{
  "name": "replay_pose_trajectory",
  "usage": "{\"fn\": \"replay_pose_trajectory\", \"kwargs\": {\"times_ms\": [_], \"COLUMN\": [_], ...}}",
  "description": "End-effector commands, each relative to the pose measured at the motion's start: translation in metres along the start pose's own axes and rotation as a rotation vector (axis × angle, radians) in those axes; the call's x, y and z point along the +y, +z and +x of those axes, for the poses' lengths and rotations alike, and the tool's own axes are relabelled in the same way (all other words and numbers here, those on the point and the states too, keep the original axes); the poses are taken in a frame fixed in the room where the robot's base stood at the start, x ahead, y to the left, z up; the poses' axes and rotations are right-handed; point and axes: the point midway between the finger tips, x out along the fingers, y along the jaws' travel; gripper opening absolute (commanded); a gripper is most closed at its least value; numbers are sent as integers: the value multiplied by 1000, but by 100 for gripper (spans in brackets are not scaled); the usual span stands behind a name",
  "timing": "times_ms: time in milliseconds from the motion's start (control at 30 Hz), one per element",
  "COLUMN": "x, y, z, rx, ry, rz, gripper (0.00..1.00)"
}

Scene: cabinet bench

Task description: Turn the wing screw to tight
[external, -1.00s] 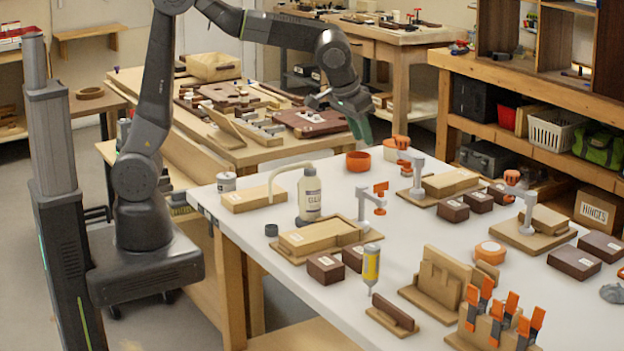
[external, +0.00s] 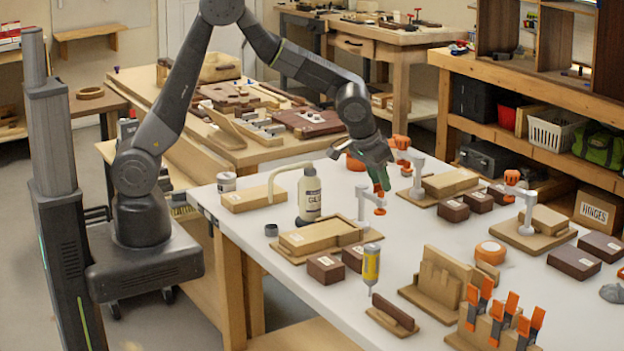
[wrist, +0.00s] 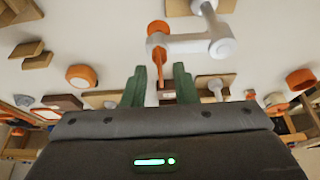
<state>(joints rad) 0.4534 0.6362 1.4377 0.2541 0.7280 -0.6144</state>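A white clamp (external: 361,205) stands on a wooden board on the white table. Its orange wing screw is mostly behind my gripper in the external view, where a lower orange part (external: 379,211) shows. In the wrist view the clamp arm (wrist: 190,43) is at the top, and the thin orange wing (wrist: 160,66) stands between my green fingertips. My gripper (external: 380,186) is over the screw from above; its fingers (wrist: 159,73) are apart, with a gap visible on both sides of the wing. I cannot tell how tight the screw is.
Another orange-topped clamp (external: 417,175) stands close behind my gripper, and a third (external: 528,208) is further right. A glue bottle (external: 310,195) and wooden blocks (external: 325,267) are to the left and front. An orange tape roll (external: 490,252) lies to the right.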

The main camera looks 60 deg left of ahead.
Motion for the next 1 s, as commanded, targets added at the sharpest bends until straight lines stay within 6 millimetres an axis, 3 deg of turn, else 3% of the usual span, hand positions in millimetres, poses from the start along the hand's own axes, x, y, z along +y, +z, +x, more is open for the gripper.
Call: {"fn": "replay_pose_trajectory", "kwargs": {"times_ms": [267, 433, 1000], "x": [0, 0, -2], "y": [0, 0, 0], "z": [2, 1, 2], "rx": [1, 1, 1], "ry": [0, 0, 43], "rz": [0, 0, 102], "gripper": [26, 0, 0]}}
